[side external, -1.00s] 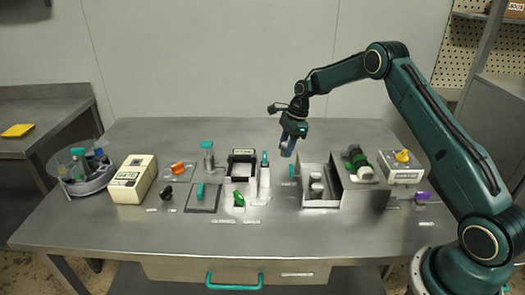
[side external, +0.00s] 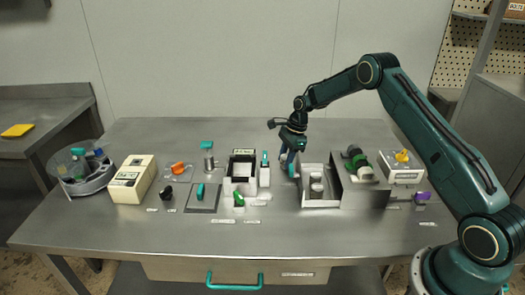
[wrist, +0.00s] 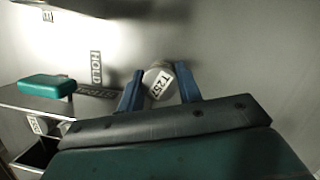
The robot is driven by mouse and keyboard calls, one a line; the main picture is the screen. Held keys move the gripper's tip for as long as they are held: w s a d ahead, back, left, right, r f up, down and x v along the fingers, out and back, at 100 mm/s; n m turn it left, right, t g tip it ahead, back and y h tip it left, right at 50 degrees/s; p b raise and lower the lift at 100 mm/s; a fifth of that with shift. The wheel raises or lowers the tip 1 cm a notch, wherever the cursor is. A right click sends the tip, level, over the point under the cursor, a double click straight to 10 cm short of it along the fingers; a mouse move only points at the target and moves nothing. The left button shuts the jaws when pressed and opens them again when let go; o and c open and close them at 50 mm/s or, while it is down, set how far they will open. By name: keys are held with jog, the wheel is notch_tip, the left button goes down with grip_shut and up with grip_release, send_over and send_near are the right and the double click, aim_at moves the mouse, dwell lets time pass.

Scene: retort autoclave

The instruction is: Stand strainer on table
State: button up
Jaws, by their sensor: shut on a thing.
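My gripper (side external: 287,160) is low over the steel table (side external: 300,235), just left of the open drawer box. In the wrist view its blue fingers (wrist: 160,80) are shut on a short grey cylinder with a white label, which I take to be the strainer (wrist: 155,76). The label is tilted and hard to read. In the side view the strainer is too small and too hidden by the gripper to make out. I cannot tell whether its base touches the table.
White-and-black units (side external: 243,168) stand to the left. Flat HOLD labels (wrist: 96,68) lie nearby. Bare table lies behind.

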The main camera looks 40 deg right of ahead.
jog(key=o, duration=0.7)
jog(key=shift+f, duration=0.1)
jog(key=v, duration=1.2)
dwell(0.3)
